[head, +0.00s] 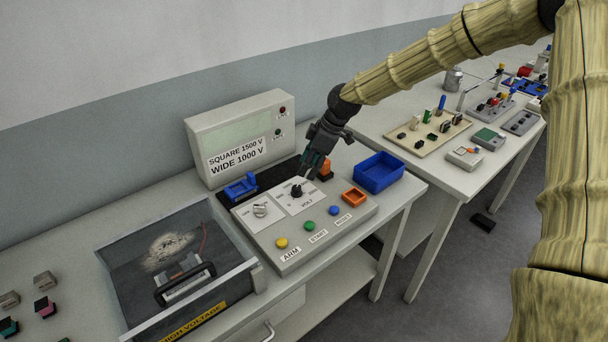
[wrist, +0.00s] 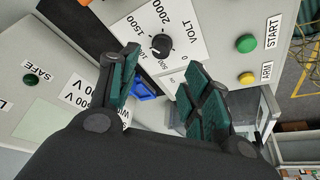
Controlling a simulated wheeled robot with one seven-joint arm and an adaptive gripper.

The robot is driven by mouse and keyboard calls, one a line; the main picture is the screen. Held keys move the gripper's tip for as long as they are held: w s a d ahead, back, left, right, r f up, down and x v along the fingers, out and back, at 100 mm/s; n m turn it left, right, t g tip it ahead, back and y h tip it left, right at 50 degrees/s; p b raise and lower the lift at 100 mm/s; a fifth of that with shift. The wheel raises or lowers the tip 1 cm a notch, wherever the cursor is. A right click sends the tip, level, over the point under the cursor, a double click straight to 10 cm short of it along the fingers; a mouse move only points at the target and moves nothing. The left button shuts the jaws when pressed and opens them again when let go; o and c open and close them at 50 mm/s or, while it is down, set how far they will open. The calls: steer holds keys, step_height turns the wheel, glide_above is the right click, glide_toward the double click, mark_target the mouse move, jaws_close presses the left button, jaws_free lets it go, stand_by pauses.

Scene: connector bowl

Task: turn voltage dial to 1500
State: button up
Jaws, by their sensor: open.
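The voltage dial (head: 297,191) is a black round knob on a white VOLT plate of the grey control panel. In the wrist view the knob (wrist: 161,45) shows clearly, with 1500, 1000 and 2000 printed around it. Its pointer is too small to read surely. My gripper (head: 308,176) is above the dial in the head view. In the wrist view my gripper (wrist: 158,84) has its green-padded fingers spread with nothing between them. The knob lies beyond the fingertips and looks apart from them.
A second knob (head: 260,210) sits left of the dial. Yellow (head: 282,243), green (head: 309,226) and blue (head: 334,211) buttons line the panel's front. A display box (head: 242,139) stands behind, reading SQUARE 1500 V, WIDE 1000 V. A blue bin (head: 379,172) stands right.

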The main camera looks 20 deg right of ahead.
steer(key=shift+v, duration=1.5)
